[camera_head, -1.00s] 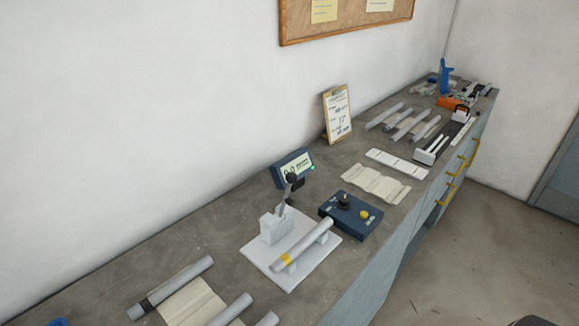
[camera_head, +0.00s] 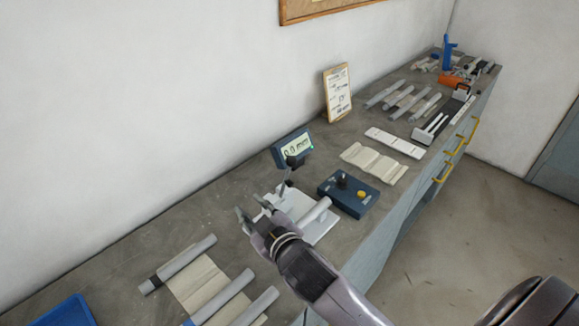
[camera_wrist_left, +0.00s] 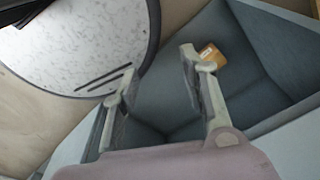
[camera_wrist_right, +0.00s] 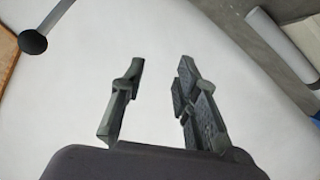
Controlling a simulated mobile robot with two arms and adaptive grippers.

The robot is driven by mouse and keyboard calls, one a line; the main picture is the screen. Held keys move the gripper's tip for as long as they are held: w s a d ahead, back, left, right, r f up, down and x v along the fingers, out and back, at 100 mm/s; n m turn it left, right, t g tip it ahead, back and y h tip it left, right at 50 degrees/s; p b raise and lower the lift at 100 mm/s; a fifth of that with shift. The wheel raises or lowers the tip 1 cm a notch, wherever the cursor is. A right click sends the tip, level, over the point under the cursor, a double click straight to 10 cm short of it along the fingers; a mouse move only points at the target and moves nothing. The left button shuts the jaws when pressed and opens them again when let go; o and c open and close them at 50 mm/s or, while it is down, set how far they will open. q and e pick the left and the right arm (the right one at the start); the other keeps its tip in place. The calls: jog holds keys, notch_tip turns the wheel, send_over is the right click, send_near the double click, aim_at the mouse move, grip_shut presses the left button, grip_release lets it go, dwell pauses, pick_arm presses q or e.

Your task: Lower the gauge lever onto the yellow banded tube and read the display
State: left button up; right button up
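The gauge stand (camera_head: 323,231) is a white plate and block with a grey lever ending in a black knob (camera_head: 293,161). The lever stands raised; it also shows in the right wrist view (camera_wrist_right: 33,42). A grey tube (camera_head: 316,211) lies on the stand; its yellow band is hidden behind my right gripper. The display (camera_head: 293,149) behind the lever reads about 0.0 mm. My right gripper (camera_head: 252,211) is open and empty, left of the lever and apart from it. My left gripper (camera_wrist_left: 155,85) is open and empty, outside the head view.
A dark blue control box (camera_head: 347,194) with a black knob and yellow button stands right of the stand. Several tubes lie on a cream cloth (camera_head: 203,290) at front left. A blue tray (camera_head: 67,312) is at the lower left corner. A clipboard (camera_head: 337,93) leans on the wall.

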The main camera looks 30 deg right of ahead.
jog(key=w+a+r+n+t+y, duration=0.2)
jog(key=w+a+r+n+y, duration=0.15)
jog(key=r, duration=0.35)
jog(key=w+a+r+n+t+y, duration=0.2)
jog(key=a+r+n+t+y, duration=0.15)
jog(key=r, duration=0.35)
jog(key=s+a+r+n+g+y, duration=0.2)
jog(key=a+r+n+g+y, duration=0.4)
jog(key=n, duration=0.4)
jog(key=s+a+r+n+g+y, duration=0.25)
jog(key=a+n+g+y, duration=0.25)
jog(key=a+n+y, duration=0.3)
jog(key=n+g+h, duration=0.9)
jog(key=n+h, duration=0.2)
jog(key=h, duration=1.1)
send_over(289, 168)
notch_tip(289, 168, down, 14)
jog(key=shift+w, duration=0.1)
notch_tip(289, 168, down, 5)
jog(key=shift+w+d+r+p, duration=0.1)
jog(key=shift+d+p, duration=0.05)
jog(key=shift+p, duration=0.8)
jog(key=shift+f, duration=0.5)
